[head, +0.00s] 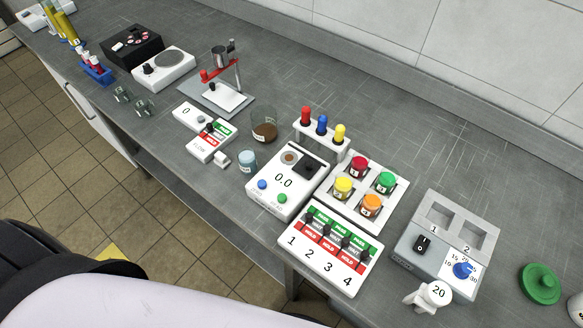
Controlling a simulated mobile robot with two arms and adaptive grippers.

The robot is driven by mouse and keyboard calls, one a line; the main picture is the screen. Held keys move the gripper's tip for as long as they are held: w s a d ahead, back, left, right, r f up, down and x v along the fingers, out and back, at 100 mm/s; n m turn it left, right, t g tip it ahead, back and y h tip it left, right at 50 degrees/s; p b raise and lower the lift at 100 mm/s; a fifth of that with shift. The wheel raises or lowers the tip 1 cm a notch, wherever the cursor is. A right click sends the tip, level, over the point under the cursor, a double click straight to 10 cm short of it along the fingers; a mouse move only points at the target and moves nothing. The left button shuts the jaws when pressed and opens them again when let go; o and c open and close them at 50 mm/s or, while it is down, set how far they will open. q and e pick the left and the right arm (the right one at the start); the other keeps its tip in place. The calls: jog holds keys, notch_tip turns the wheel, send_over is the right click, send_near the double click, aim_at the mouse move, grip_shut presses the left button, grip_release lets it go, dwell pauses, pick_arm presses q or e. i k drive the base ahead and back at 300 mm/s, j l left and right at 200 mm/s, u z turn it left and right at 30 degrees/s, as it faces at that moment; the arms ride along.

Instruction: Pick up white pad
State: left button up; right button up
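A flat white square pad (232,99) lies on the grey base plate of a stand with a red clamp (220,73). The clamp holds a dark metal cup (221,56) above it. A small white block (221,158) lies on the bench in front of the white FLOW box; I cannot tell whether it is also a pad. Neither gripper is in view.
The grey bench (400,110) runs diagonally, with a wall behind. Around the stand are a brown-filled beaker (264,132), a hotplate (164,69), a FLOW box (207,140) and a scale reading 0.0 (283,180). A four-switch panel (329,240) and a coloured-jar rack (364,190) stand right.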

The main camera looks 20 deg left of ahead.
aim_at(221, 159)
jog(key=k+j+u, duration=0.1)
jog(key=u, duration=0.3)
jog(key=k+j+u, duration=0.1)
jog(key=j+u, duration=0.2)
jog(key=u, duration=0.15)
